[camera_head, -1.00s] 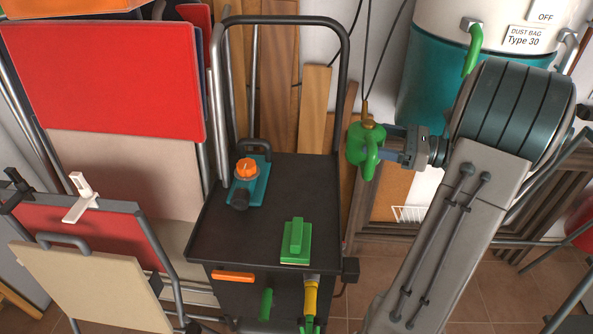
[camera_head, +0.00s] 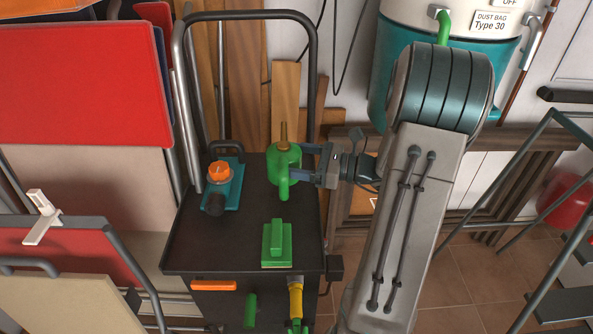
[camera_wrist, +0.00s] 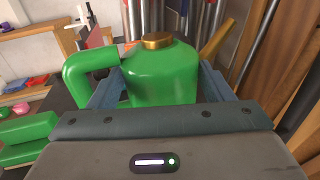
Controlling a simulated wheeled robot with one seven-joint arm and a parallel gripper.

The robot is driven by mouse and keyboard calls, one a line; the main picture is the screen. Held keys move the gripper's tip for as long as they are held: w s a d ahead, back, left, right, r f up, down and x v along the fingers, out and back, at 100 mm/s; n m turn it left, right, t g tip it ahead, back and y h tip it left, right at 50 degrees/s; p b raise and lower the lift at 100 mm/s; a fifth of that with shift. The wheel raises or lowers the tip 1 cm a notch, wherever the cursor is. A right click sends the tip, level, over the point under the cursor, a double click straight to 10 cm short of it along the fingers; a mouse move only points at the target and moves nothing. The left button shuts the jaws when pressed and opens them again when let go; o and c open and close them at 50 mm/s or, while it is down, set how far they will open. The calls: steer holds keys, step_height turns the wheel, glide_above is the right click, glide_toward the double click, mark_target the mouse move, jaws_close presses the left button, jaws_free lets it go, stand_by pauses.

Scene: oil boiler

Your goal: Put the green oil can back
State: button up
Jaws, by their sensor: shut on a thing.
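The green oil can (camera_head: 285,166) has a brass cap and spout on top and a green handle. My gripper (camera_head: 308,166) comes from the right and is shut on it. The can is upright, over the back right part of the black cart top (camera_head: 228,245). I cannot tell if its base touches the surface. In the wrist view, the oil can (camera_wrist: 165,72) sits between the two fingers, with its handle to the left. Its lower part is hidden behind my gripper.
On the cart top stand a teal tool with an orange knob (camera_head: 219,172) and a green block with a handle (camera_head: 277,246). The cart's tall push bar (camera_head: 313,75) rises behind. Wooden boards (camera_head: 245,85) lean at the back. A teal and white dust collector (camera_head: 385,70) is at the right.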

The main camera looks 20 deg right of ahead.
steer(key=shift+f, duration=1.65)
steer(key=shift+f+b, duration=0.2)
steer(key=shift+b, duration=0.1)
steer(key=o, duration=1.2)
steer(key=shift+c, duration=0.2)
steer(key=shift+r, duration=0.1)
steer(key=shift+d+r, duration=0.15)
steer(key=v, duration=1.2)
